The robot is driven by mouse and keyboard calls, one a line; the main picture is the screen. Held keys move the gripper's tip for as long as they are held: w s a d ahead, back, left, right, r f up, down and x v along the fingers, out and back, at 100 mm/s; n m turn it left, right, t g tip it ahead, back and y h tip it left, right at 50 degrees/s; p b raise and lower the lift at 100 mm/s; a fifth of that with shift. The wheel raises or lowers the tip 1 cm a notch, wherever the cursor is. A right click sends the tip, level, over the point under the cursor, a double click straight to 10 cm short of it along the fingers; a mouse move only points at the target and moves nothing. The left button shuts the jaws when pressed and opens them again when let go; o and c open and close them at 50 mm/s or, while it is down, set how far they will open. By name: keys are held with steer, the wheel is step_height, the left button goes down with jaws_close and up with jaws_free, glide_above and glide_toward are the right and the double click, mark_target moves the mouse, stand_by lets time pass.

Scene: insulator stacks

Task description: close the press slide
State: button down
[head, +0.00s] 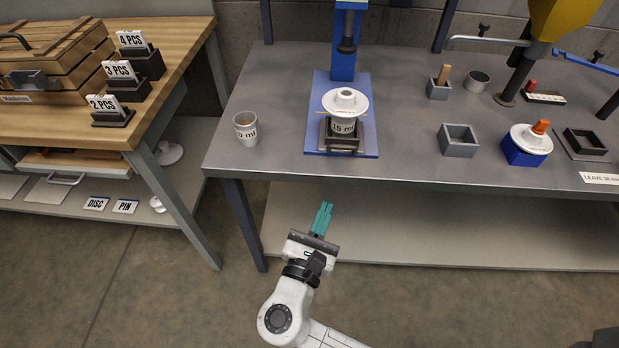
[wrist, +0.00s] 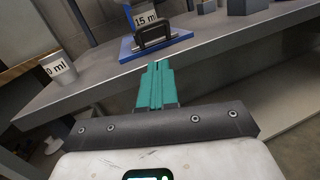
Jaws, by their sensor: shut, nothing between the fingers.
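The blue press (head: 343,70) stands at the back of the grey table, its column rising above a blue base plate (head: 367,138). A dark slide with a handle (head: 341,146) sits at the front of the plate and carries a cup marked 15 ml (head: 342,126) with a white disc (head: 345,102) on top. In the wrist view the dark handle (wrist: 165,37) shows ahead, with part of the cup (wrist: 145,18) behind it. My gripper (head: 322,218) has teal fingers that are shut and empty. It is in front of the table's front edge, apart from the press.
Another ml-marked cup (head: 246,128) stands left of the press near the table's left end. Grey boxes (head: 458,139) and a blue block with a white disc (head: 529,143) are to the right. A wooden bench (head: 170,60) stands at the left. Floor before the table is clear.

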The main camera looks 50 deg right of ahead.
steer(key=w+a+n+t, duration=0.1)
steer(key=a+n+t, duration=0.1)
steer(key=a, duration=0.1)
glide_toward(327, 150)
steer(key=d, duration=0.2)
steer(key=w+d+r, duration=0.2)
steer(key=d, duration=0.1)
steer(key=shift+d+r+p, duration=0.25)
steer(key=shift+d+p, duration=0.05)
steer(key=shift+p, duration=0.1)
steer(key=w+d, duration=0.2)
steer(key=d, duration=0.1)
steer(key=shift+w+d+b, duration=0.15)
steer(key=shift+w+b, duration=0.2)
steer(key=shift+b, duration=0.05)
